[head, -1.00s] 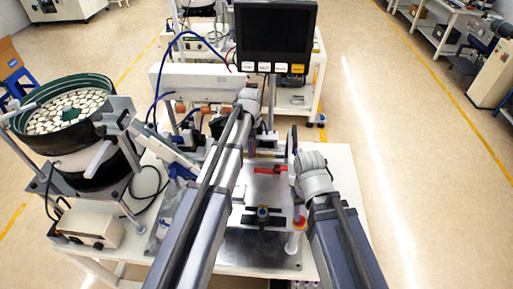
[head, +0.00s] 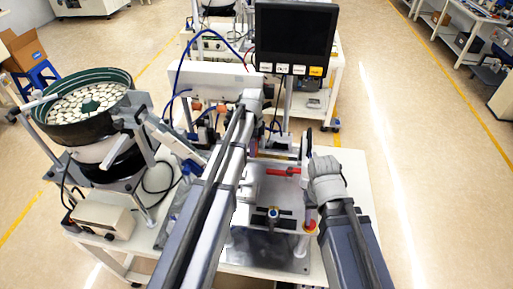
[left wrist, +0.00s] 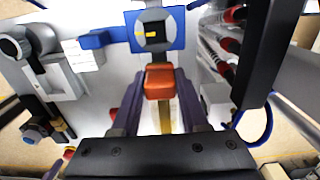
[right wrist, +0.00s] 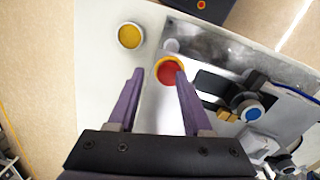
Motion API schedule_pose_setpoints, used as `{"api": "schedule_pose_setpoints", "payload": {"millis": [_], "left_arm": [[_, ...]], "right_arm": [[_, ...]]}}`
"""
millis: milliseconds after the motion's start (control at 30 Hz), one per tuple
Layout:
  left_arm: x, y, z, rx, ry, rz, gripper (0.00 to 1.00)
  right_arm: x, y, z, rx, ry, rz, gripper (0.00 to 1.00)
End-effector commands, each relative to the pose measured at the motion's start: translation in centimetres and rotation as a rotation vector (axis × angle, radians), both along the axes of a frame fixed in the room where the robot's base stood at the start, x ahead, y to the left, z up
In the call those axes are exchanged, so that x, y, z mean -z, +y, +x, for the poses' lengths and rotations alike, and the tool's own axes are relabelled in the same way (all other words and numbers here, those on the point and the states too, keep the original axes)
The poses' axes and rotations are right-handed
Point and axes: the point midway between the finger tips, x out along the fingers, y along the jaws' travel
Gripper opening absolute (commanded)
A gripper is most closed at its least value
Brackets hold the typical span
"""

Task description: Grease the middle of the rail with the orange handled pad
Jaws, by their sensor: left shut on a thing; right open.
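In the left wrist view an orange handle (left wrist: 159,85) sits between the purple fingers of my left gripper (left wrist: 155,103), which is shut on it. The pad under the handle is mostly hidden. In the head view my left arm reaches to the far side of the table, and its fingers are hidden behind the wrist. My right gripper (right wrist: 152,82) is open and empty, with a red button in a yellow ring (right wrist: 170,71) beyond its fingers. I cannot clearly make out the rail.
A bowl feeder (head: 92,122) stands at the left, and a monitor (head: 296,33) at the back. A red bar (head: 284,172) lies on the metal plate (head: 268,250). A yellow round piece (right wrist: 130,36) is near the red button.

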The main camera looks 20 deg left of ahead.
Motion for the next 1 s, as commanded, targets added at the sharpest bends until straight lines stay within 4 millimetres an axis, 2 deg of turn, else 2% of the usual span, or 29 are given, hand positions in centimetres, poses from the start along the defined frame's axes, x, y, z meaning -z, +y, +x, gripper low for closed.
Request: {"api": "schedule_pose_setpoints", "payload": {"millis": [267,700,1000], "left_arm": [[-0.1,-0.2,0.0,0.000,0.000,0.000,0.00],[0.0,-3.4,0.4,0.001,0.000,0.000,0.00],[0.0,-3.9,0.4,0.000,0.000,-0.001,0.00]], "right_arm": [[-0.1,0.0,0.0,0.000,0.000,0.000,0.50],[0.0,0.0,0.0,0.000,0.000,0.000,0.50],[0.0,0.0,0.0,0.000,0.000,0.000,0.50]]}}
